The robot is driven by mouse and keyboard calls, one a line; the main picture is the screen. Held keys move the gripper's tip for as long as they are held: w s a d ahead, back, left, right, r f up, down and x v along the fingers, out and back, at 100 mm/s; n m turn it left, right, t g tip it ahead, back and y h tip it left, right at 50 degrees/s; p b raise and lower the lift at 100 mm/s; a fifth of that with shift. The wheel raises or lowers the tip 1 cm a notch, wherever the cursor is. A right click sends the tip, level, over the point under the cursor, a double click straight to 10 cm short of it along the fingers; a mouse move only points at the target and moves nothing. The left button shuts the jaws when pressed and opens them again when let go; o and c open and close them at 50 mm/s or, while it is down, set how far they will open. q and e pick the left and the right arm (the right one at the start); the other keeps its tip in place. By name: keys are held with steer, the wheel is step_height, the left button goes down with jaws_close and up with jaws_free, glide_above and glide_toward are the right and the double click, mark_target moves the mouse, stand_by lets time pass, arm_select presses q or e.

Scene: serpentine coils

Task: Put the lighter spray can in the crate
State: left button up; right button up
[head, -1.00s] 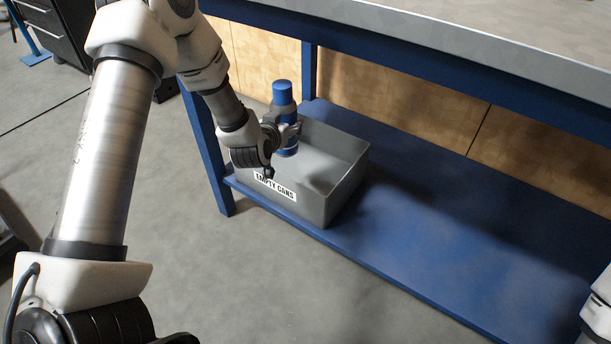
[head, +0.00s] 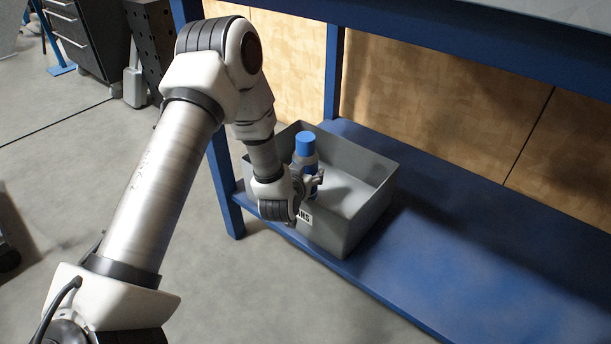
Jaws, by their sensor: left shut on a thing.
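A spray can (head: 305,146) with a blue cap is upright in my left gripper (head: 314,183), which is shut on its body. The can and the fingers are over the left part of the grey crate (head: 365,215), and the can's lower part is at or below the rim height. Whether its base touches the crate floor is hidden. The crate stands on the blue lower shelf. My left arm covers most of the crate's front label. My right gripper is not in view.
The blue shelf (head: 480,265) is clear to the right of the crate. A blue bench leg (head: 222,170) stands just left of the crate, and the bench's blue upper beam (head: 480,50) runs above. A dark drawer cabinet (head: 85,40) stands at the far left.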

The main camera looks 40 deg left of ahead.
arm_select(q)
steer(key=shift+s+f, duration=0.1)
steer(key=shift+f, duration=0.35)
